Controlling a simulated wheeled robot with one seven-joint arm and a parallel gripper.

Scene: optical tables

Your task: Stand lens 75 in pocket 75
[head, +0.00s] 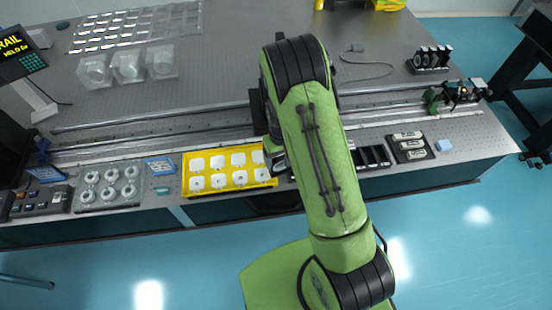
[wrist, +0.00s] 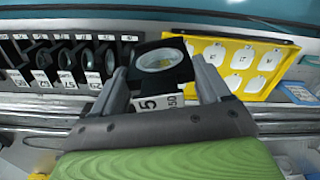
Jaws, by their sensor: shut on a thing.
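My gripper (wrist: 158,68) is shut on a lens in a black square mount (wrist: 181,64), held between the two fingers in the wrist view. The round glass faces up toward the camera. A white label below it shows a 5, with the rest partly hidden by a finger. A black pocketed rack (wrist: 20,56) lies left of my gripper, with several round lenses standing in it and white number labels in front. The labels are too blurred to pick out pocket 75 surely. In the head view my arm hides the gripper and the held lens; part of a black rack (head: 374,157) shows beside the arm.
A yellow tray (wrist: 285,46) with white pads lies right of the gripper; it also shows in the head view (head: 186,178). A long rail (head: 200,134) runs behind. Ring-shaped parts (head: 110,190) stand at left. A black labelled tray (head: 410,147) and a blue block (head: 444,145) are at right.

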